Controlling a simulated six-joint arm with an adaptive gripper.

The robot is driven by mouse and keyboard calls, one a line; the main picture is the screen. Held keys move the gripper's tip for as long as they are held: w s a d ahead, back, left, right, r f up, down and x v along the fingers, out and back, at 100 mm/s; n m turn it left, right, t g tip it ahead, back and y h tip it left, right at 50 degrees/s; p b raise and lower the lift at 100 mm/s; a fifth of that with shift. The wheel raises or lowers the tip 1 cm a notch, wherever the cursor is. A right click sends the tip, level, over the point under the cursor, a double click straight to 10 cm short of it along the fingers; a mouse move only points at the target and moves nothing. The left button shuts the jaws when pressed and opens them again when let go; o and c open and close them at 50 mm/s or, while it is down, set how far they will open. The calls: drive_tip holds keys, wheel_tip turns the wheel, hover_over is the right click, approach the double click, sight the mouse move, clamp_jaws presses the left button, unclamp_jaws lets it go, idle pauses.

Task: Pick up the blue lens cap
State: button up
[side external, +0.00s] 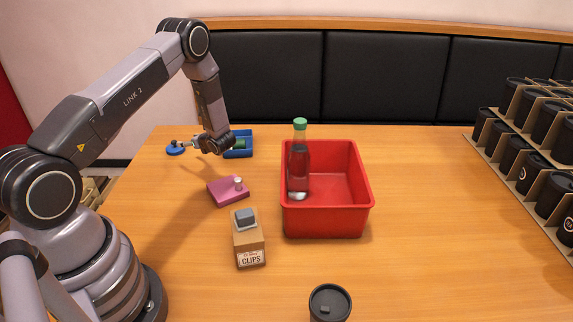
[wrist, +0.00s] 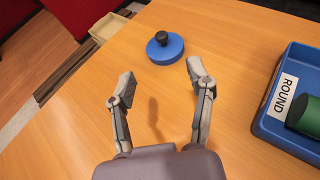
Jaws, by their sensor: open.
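The blue lens cap is a flat blue disc with a dark knob on top. In the wrist view the blue lens cap (wrist: 165,48) lies on the wooden table, just beyond my fingertips. It also shows in the side view (side external: 174,151), at the far left of the table. My gripper (wrist: 160,88) is open and empty, with its two fingers apart and pointing toward the cap. In the side view my gripper (side external: 188,144) is close beside the cap, on its right. I see no contact with the cap.
A blue tray (wrist: 265,120) labelled ROUND holds a green cylinder (wrist: 306,118), right of my gripper. A pink block (side external: 222,192), a clips box (side external: 249,246), a red bin (side external: 330,221) with a bottle (side external: 299,165), and a black cup (side external: 329,302) stand on the table.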

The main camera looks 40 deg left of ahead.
sight(174, 141)
drive_tip(key=x, duration=1.3)
drive_tip(key=shift+a+f, duration=0.25)
drive_tip(key=shift+f, duration=0.05)
drive_tip(key=shift+c, duration=0.3)
drive_tip(key=c, duration=0.9)
